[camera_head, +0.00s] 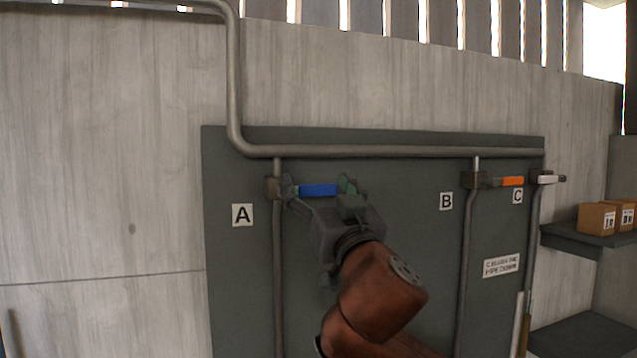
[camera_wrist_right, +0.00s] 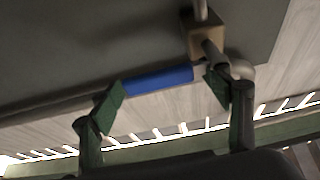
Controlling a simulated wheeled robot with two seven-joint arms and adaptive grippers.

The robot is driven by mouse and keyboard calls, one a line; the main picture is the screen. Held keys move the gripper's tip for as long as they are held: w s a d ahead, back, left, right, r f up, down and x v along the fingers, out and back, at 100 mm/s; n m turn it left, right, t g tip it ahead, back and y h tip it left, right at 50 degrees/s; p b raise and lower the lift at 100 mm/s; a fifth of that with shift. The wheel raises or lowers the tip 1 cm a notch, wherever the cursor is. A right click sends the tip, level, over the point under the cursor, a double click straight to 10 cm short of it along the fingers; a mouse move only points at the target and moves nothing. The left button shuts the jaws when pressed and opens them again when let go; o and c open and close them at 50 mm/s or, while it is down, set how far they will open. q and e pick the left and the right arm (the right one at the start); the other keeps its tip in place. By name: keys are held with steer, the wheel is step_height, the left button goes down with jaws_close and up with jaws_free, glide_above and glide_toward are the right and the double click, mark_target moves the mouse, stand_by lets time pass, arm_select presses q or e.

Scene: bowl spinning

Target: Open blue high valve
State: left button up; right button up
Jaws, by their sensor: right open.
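The blue valve handle (camera_head: 318,190) lies level, pointing right from its valve body (camera_head: 274,188) on the vertical pipe beside label A. My right gripper (camera_head: 320,192) is open at the handle, with one finger near the valve body and the other near the handle's free end. In the right wrist view the blue handle (camera_wrist_right: 158,80) spans the gap between the two green fingertips (camera_wrist_right: 165,92). I cannot tell whether the fingers touch it. My left gripper is not in view.
An orange valve handle (camera_head: 511,181) is by label B and a white one (camera_head: 546,178) by label C. A pipe (camera_head: 400,151) runs along the panel's top. Boxes (camera_head: 596,219) stand on a shelf (camera_head: 580,240) at the right. The wall left of the panel is clear.

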steer(key=shift+c, duration=0.4)
steer(key=c, duration=1.6)
steer(key=shift+c, duration=0.2)
steer(key=shift+w+d+f, duration=0.1)
